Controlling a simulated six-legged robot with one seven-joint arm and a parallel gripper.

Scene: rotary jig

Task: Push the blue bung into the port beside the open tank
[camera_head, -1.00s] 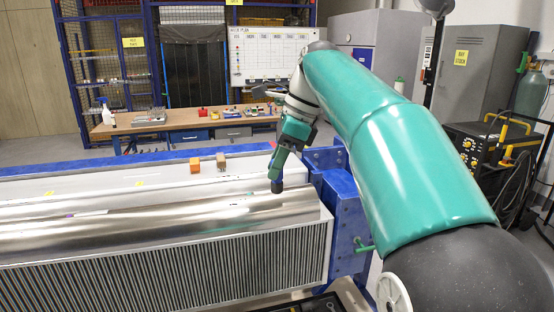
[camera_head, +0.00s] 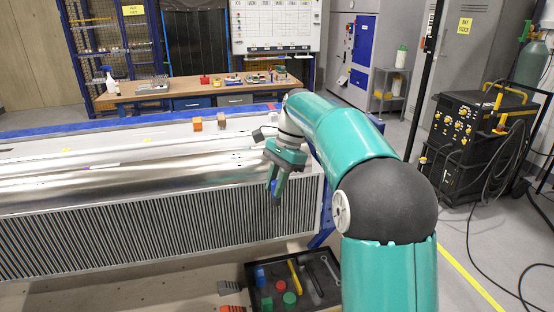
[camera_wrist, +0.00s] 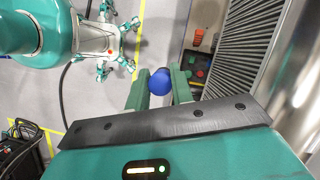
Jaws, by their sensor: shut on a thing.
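My gripper (camera_head: 275,197) hangs in front of the ribbed side of a long silver-topped unit, fingers pointing down. It is shut on the blue bung (camera_wrist: 160,82), which shows between the green fingertips in the wrist view. In the head view the bung (camera_head: 276,199) is small and partly hidden by the fingers. I cannot tell whether the silver unit (camera_head: 140,165) is the open tank. No port can be made out in either view.
A black tray (camera_head: 315,300) with several coloured pieces and tools lies low in front of the unit. An orange block (camera_head: 197,124) and a tan block (camera_head: 222,120) sit on the unit's back ledge. A welder-like machine (camera_head: 475,140) with cables stands at right.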

